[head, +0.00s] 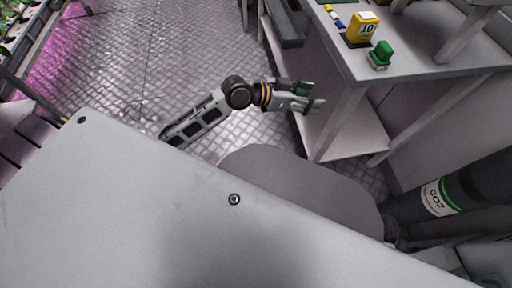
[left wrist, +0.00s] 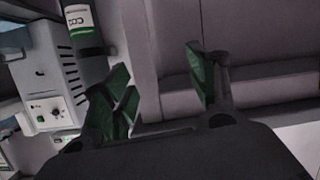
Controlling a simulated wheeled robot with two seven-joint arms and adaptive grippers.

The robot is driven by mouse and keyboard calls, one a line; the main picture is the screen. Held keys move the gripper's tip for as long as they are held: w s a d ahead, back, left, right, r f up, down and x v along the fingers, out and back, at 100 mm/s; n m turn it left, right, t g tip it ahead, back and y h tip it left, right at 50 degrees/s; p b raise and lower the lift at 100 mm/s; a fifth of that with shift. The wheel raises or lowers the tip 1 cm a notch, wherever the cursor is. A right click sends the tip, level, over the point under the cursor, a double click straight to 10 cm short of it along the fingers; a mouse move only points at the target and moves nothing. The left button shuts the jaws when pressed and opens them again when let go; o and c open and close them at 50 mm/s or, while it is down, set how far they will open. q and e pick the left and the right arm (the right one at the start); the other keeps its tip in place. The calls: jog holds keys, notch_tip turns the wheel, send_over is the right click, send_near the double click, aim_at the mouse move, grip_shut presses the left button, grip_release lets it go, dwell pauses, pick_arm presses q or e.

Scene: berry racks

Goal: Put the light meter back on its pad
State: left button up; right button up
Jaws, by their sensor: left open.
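My left gripper (head: 313,96) is open and empty in the head view, out over the floor beside the bench's left edge. Its green-padded fingers stand apart in the left wrist view (left wrist: 162,88), with nothing between them. A yellow block (head: 362,28) marked 10 stands on the bench, with a dark patch (head: 351,42) at its foot. A small green object (head: 381,52) on a pale base is nearer the bench corner. I cannot tell for certain which thing is the light meter or which patch is its pad. My right gripper is not in view.
The bench (head: 408,62) has a lower shelf (head: 345,138) and a dark tray (head: 287,25) at its left side. A dark CO2 cylinder (head: 470,190) stands at right; it also shows in the wrist view (left wrist: 82,30) beside a grey box (left wrist: 52,85) with a dial. The patterned floor (head: 185,60) is open at left.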

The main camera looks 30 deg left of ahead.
pick_arm(q)
jog(key=s+a+f+n+g+y, duration=0.2)
jog(key=s+a+f+n+y, duration=0.1)
jog(key=s+f, duration=0.6)
jog(key=s+a+f+n+g+y, duration=0.2)
jog(key=s+a+f+y, duration=0.3)
jog(key=s+f, duration=0.5)
notch_tip(320, 180, down, 4)
jog(key=shift+a+r+n, duration=0.25)
jog(key=shift+n, duration=0.55)
jog(key=shift+f+p, duration=0.1)
jog(key=shift+p, duration=0.5)
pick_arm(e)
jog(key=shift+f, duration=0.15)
